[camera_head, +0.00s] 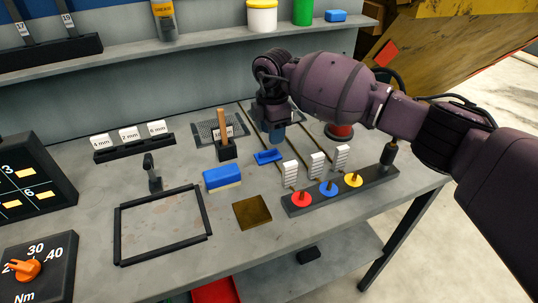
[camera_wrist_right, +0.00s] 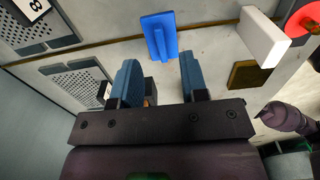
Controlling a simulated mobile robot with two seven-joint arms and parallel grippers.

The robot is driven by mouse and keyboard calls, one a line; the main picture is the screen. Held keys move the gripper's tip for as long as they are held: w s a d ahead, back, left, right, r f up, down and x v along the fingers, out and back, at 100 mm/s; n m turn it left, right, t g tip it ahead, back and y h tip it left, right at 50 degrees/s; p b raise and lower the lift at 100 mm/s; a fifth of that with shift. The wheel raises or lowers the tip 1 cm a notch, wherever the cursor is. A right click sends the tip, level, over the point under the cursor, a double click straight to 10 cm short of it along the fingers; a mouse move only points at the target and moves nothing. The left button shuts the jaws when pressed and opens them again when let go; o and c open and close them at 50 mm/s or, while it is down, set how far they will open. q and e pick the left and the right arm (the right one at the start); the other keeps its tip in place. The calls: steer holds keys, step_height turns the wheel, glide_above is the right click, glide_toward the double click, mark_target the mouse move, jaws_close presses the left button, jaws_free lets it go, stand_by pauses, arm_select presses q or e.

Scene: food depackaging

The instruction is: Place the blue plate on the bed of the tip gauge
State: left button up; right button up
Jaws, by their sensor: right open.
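A small blue plate (camera_head: 268,157) with a raised rib lies on the grey table. It also shows in the right wrist view (camera_wrist_right: 160,24), beyond the fingertips and in line with the gap between them. My right gripper (camera_head: 277,135) is over the back of the table, apart from the plate. In the wrist view its blue fingers (camera_wrist_right: 160,75) stand open with no plate between them. I cannot tell for certain which fixture is the tip gauge. A black stand with a wooden post and a label (camera_head: 227,149) is left of the plate. My left gripper is not in view.
A blue block (camera_head: 222,177) and a brown square (camera_head: 252,212) lie in front. A grey bar (camera_head: 378,189) carries red, blue and yellow discs, with white ribbed pieces (camera_head: 290,173) behind. A black frame (camera_head: 121,235) lies at left. Perforated pads (camera_wrist_right: 75,85) are at the back.

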mark_target(273, 149)
step_height(273, 149, down, 6)
steer(key=shift+r, duration=0.2)
jaws_close()
stand_by(0.4)
